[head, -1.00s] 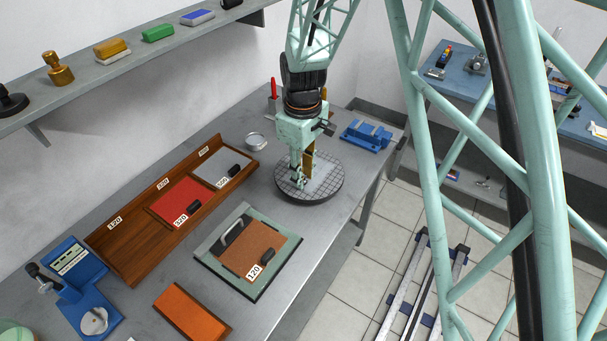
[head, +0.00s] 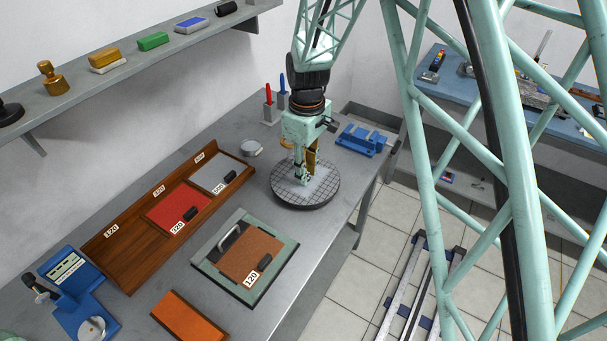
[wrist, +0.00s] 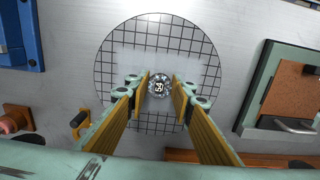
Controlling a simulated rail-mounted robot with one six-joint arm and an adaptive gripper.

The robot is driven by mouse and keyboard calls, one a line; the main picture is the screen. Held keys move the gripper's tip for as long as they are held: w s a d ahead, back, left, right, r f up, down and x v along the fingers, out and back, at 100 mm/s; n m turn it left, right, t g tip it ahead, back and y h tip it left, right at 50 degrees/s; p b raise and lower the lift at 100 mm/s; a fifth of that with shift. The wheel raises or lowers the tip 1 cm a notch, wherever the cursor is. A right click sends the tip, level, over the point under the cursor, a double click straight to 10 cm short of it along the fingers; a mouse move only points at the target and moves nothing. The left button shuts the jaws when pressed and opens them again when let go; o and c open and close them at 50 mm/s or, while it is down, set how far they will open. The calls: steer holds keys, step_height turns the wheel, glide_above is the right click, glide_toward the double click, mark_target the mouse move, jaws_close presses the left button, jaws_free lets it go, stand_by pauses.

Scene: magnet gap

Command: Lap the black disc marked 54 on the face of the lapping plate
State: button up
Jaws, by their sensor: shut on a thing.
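The round lapping plate (head: 325,197) is dark-rimmed with a grid face and a pale smeared patch. It also shows in the wrist view (wrist: 113,70). My gripper (head: 302,182) is over the plate, pointing down, fingertips close to its face. The disc sits within the plate's outline, around the pale patch. The fingers hide its contact with the plate, so touching or slightly above cannot be told.
A blue fixture (head: 361,140) stands behind and right of the plate. A small round tin (head: 252,149) lies at left. A green-edged board (head: 283,267) with a brown sheet lies in front. A wooden rack (head: 129,263) holds red and grey sheets. Red and blue sticks stand behind.

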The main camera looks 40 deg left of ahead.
steer(key=shift+w, duration=0.15)
steer(key=o, duration=1)
steer(key=shift+c, duration=0.2)
steer(key=shift+r, duration=0.1)
step_height(320, 180, up, 12)
stand_by(0.7)
